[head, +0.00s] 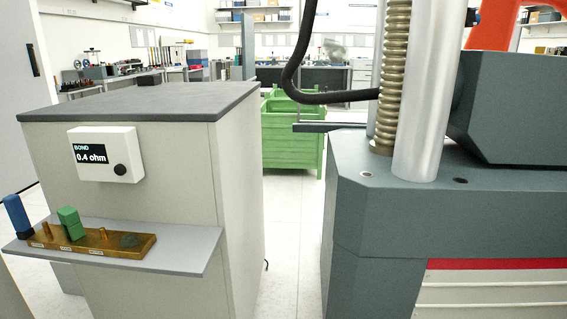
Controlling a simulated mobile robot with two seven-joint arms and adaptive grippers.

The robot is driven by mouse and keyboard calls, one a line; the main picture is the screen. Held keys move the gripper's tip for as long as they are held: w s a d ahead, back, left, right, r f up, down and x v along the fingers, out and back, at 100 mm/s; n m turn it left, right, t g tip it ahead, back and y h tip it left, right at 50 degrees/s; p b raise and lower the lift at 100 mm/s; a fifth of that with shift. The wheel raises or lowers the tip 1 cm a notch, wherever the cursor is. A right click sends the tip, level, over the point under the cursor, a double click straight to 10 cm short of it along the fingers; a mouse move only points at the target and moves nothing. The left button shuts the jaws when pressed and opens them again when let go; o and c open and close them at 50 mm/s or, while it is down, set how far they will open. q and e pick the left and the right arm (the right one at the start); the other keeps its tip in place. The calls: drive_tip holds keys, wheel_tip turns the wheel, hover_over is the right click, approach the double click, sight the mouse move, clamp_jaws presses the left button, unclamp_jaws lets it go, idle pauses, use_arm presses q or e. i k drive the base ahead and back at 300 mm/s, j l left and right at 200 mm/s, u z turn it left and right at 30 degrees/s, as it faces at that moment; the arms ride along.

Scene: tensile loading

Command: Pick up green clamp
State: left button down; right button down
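A green clamp (70,222) stands upright on a brass-coloured bar (110,240) with several labelled spots and small posts. The bar lies on a narrow grey shelf (190,251) fixed to the front of a pale cabinet. A blue clamp-like piece (16,215) leans at the left end of the bar, close to the picture's left edge. Neither of my grippers shows in the head view.
A white meter (105,154) reading "BOND 0.4 ohm" is mounted on the cabinet (235,180) above the shelf. A large grey testing machine (375,220) with metal columns stands at right. Open floor (293,235) separates them, with a green crate (290,135) behind.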

sight(72, 224)
drive_tip(key=u, duration=1.25)
